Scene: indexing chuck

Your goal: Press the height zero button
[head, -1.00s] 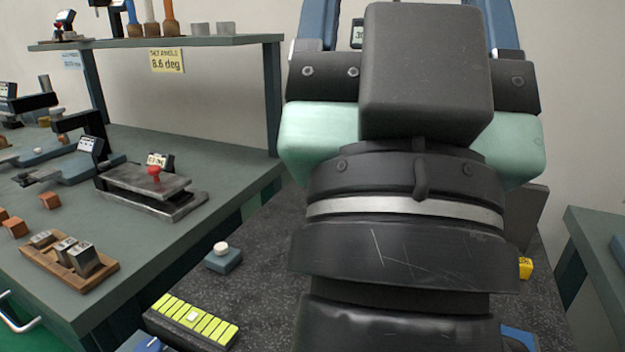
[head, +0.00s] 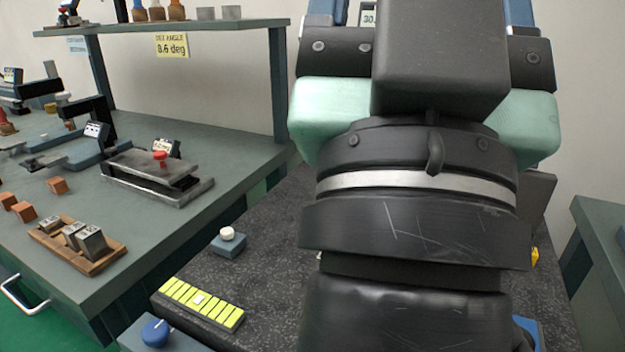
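My arm fills the middle and right of the head view, seen from behind. My gripper (head: 425,25) has a mint-green body and two blue-and-black fingers standing wide apart, with a dark block of my wrist between them. The fingertips lie past the top edge, so what they face is not visible. A small display (head: 367,18) beginning "30" shows just inside the left finger, partly hidden. No button labelled height zero is readable. A white round button (head: 227,233) sits on a small blue-grey block (head: 229,246) on the dark speckled plate (head: 270,270), left of my arm.
A yellow-green segmented strip (head: 200,303) and a blue knob (head: 155,333) are front left. The left bench (head: 110,225) holds a red-knobbed fixture (head: 160,158), a wooden tray (head: 100,262) of metal blocks and copper-coloured cubes. A shelf (head: 210,25) stands above. Another bench (head: 597,225) is right.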

